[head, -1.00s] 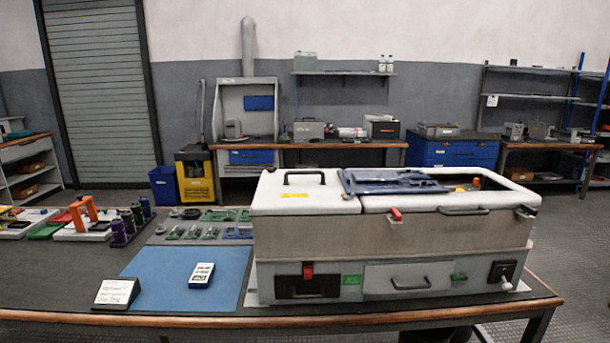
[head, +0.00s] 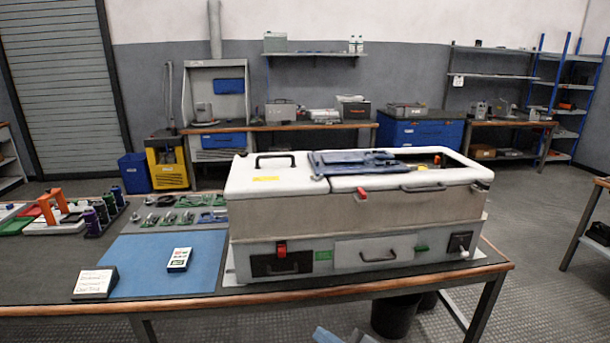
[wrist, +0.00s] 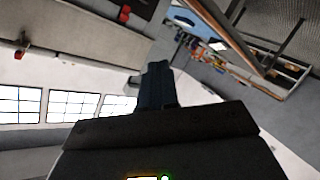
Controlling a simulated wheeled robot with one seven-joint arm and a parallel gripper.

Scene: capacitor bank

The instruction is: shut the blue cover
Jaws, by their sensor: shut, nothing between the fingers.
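The blue cover (head: 352,163) is a flat, ribbed blue panel. It lies on the white top of a large grey-beige cabinet (head: 350,215), left of a dark opening (head: 425,160) in that top. The opening is uncovered over most of its length. My gripper (wrist: 157,72) shows in the wrist view as dark fingers closed together, with nothing between them. It is away from the cover, which I cannot make out in the wrist view. A beige cabinet side with red latches (wrist: 125,13) shows at the upper left there.
The cabinet stands on a wood-edged bench (head: 200,302). Left of it are a blue mat (head: 140,265), a handheld meter (head: 179,259) and a small sign (head: 95,283). A black bin (head: 395,318) stands under the bench. Floor right of the bench is open.

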